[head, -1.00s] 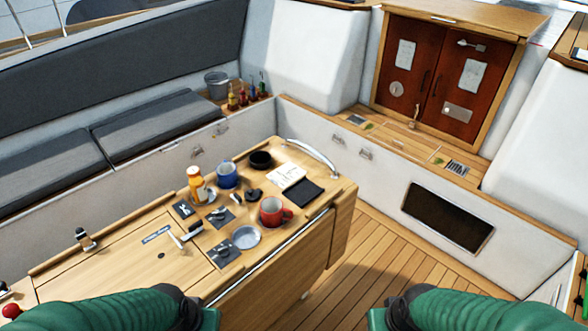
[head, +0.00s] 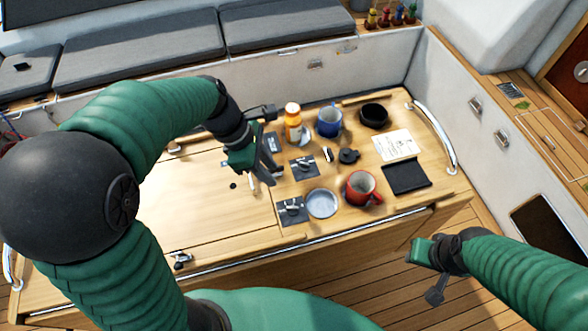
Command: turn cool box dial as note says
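Several dark square plates with silver levers or knobs sit on the wooden table: an upper one (head: 272,142), a middle one (head: 303,167) and a lower one (head: 291,211). I cannot read which is the cool box dial. A white note (head: 397,145) with illegible dark marks lies toward the table's right end. My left gripper (head: 266,172) points down just left of the middle plate, over the table top. Its dark fingers hide part of the surface below, and their gap is unclear. My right gripper (head: 430,268) is off the table's front right side, its fingers unclear.
A red mug (head: 361,188), a grey-blue dish (head: 322,203), a blue mug (head: 329,121), an orange bottle (head: 293,122), a black bowl (head: 374,115) and a black tray (head: 406,177) crowd the plates. A metal rail (head: 436,140) curves at the right end. The table's left half is mostly clear.

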